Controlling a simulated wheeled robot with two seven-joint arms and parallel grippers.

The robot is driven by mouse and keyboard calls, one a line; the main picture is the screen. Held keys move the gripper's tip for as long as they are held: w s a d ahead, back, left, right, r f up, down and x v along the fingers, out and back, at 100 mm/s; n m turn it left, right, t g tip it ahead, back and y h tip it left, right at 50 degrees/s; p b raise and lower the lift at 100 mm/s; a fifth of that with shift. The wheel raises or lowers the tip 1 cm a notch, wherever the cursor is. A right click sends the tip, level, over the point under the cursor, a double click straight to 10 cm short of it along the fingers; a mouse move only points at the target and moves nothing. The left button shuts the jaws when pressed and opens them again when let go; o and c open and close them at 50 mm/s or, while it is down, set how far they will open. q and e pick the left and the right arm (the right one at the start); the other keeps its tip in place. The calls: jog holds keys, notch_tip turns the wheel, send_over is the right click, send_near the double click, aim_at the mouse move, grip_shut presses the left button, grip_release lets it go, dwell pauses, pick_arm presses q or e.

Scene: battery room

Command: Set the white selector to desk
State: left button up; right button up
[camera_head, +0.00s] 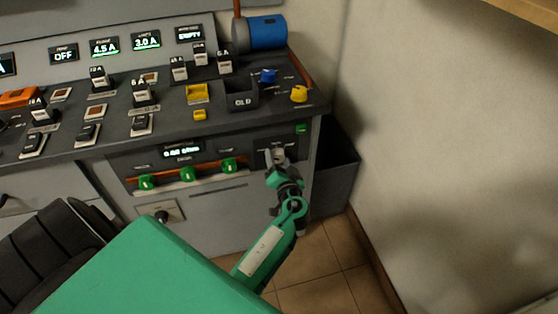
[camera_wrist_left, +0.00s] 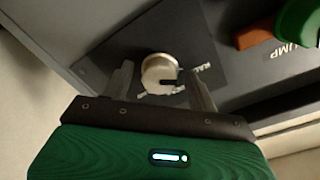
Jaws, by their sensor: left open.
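The white selector (camera_wrist_left: 160,73) is a round pale knob on a dark plate in the left wrist view. A dark notch shows on its right side, beside a partly covered white label that I cannot read in full. My left gripper (camera_wrist_left: 160,78) is open, with one finger on each side of the knob; I cannot tell whether they touch it. In the head view my left gripper (camera_head: 277,160) is at the right end of the console's front panel and largely hides the selector. My right gripper is not in view.
Green knobs (camera_head: 188,174) line an orange-brown rail left of the gripper. The console top (camera_head: 215,128) carries switches, a yellow knob (camera_head: 299,94) and a blue knob (camera_head: 268,75). A dark bin (camera_head: 335,170) and a pale wall (camera_head: 450,150) stand to the right.

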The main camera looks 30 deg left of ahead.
pick_arm(q)
jog(key=c, duration=1)
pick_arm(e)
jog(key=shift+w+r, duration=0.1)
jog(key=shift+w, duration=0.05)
